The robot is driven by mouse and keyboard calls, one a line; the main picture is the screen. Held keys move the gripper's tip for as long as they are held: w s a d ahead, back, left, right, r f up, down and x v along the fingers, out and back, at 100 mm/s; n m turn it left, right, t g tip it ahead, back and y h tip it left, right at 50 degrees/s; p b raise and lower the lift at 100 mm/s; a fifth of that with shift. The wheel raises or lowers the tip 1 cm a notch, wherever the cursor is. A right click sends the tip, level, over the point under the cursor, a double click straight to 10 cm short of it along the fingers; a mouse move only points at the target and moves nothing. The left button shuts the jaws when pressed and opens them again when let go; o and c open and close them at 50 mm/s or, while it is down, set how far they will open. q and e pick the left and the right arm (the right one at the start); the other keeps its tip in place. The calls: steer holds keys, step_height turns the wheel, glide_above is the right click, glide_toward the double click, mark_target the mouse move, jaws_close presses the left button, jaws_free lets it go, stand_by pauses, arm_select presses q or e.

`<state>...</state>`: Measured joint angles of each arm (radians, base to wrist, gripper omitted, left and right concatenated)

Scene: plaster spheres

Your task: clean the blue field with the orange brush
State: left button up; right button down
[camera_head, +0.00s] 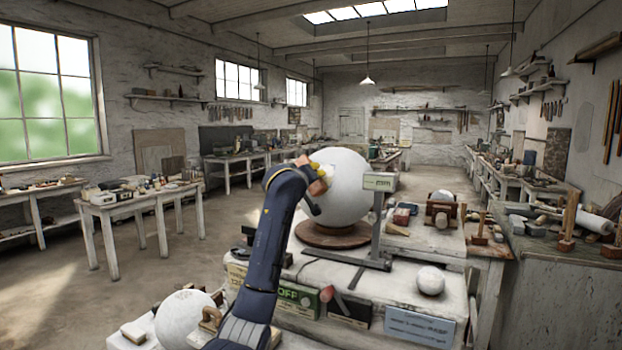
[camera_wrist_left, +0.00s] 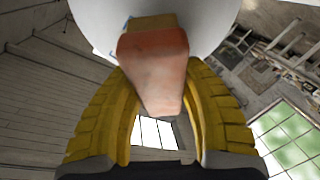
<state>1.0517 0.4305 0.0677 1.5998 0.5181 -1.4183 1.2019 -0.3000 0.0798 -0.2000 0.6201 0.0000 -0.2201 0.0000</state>
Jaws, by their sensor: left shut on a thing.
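The big white plaster sphere (camera_head: 345,188) stands on a round brown base (camera_head: 333,235) on the workbench. My left gripper (camera_head: 317,177) is at the sphere's upper left side. In the left wrist view its yellow fingers (camera_wrist_left: 155,80) are shut on the orange brush (camera_wrist_left: 153,62), one finger on each side of the handle. The brush's tan end meets or nearly meets the white sphere (camera_wrist_left: 205,22); I cannot tell if it touches. A thin bit of blue (camera_wrist_left: 128,22) shows beside the brush end, perhaps the edge of the blue field. The rest of the field is hidden. My right gripper is not in view.
A grey stand with a small green sign (camera_head: 378,181) rises just right of the sphere. A small white ball (camera_head: 430,281) and a blue-grey plate (camera_head: 419,326) are at the bench front. Another white sphere (camera_head: 185,318) sits lower left, near my arm.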

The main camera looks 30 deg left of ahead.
arm_select(q)
steer(key=shift+w+f, duration=0.2)
steer(key=shift+w, duration=0.35)
steer(key=shift+d+f, duration=0.1)
stand_by(0.3)
steer(key=shift+s+d+f, duration=0.3)
steer(key=shift+d+f, duration=0.3)
steer(key=shift+d, duration=0.05)
steer(key=shift+a+r, duration=0.1)
steer(key=shift+w+a+r, duration=0.3)
steer(key=shift+a+r, duration=0.4)
steer(key=shift+a, duration=0.05)
steer(key=shift+w+a+r, duration=0.25)
steer(key=shift+a+r, duration=0.45)
steer(key=shift+d+f, duration=0.15)
steer(key=shift+f, duration=0.05)
